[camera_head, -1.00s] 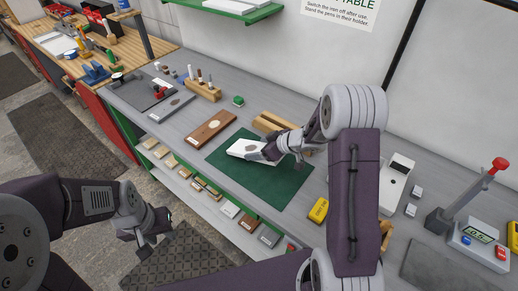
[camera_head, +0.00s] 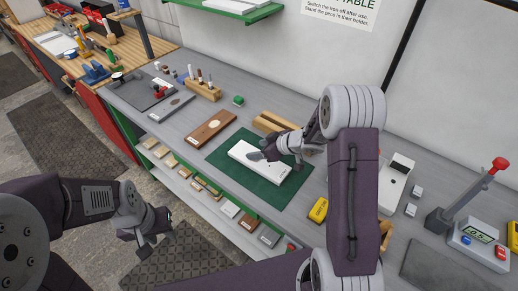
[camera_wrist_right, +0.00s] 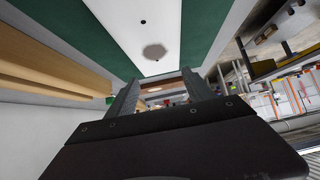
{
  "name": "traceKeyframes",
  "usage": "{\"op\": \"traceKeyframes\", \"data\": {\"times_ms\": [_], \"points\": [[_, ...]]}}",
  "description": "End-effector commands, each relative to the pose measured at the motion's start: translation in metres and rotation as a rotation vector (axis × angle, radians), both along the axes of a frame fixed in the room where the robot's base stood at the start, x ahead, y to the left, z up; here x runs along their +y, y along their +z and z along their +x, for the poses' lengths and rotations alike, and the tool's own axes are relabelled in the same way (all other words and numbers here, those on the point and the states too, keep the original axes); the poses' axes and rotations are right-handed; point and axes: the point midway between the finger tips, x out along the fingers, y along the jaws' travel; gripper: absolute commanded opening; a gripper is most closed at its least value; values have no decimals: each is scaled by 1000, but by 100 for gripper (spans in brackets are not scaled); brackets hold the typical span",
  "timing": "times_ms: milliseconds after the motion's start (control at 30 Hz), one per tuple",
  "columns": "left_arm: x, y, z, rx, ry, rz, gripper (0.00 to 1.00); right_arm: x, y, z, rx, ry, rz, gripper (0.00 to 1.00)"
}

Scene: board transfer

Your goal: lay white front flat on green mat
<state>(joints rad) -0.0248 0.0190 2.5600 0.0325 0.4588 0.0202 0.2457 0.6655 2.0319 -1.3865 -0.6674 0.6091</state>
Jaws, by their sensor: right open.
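The white front (camera_head: 243,150), a long white board, lies on the green mat (camera_head: 222,159) on the grey bench and looks flat. In the right wrist view the white front (camera_wrist_right: 133,22) shows a grey oval patch and small dark holes, with the green mat (camera_wrist_right: 198,25) on both sides. My right gripper (camera_head: 258,156) is open and empty over the board; its two fingers (camera_wrist_right: 160,93) stand apart in the right wrist view. It hides part of the board in the head view. My left gripper (camera_head: 146,241) hangs in front of the bench, away from the board; its jaws are unclear.
A brown board (camera_head: 211,128) lies left of the mat. Wooden blocks (camera_head: 277,122) stand behind it. A yellow device (camera_head: 318,210) lies to its right, and a red-handled press (camera_head: 469,200) stands further right. A pen holder (camera_head: 203,91) stands further left.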

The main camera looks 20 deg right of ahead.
Motion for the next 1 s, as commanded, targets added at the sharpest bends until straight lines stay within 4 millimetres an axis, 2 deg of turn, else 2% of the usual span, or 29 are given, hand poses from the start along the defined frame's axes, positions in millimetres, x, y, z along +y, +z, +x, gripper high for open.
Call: {"op": "traceKeyframes", "data": {"times_ms": [533, 733, 1000], "points": [[0, 1, 0, 0, 0, 0, 36, -1, 1, 0, 0, -1, 1, 44], [0, 21, 0, 0, 0, 0, 36, -16, 14, -18, 2, -3, 2, 44], [0, 21, 0, 0, 0, 0, 36, -20, 12, -23, 0, -1, -1, 44]]}}
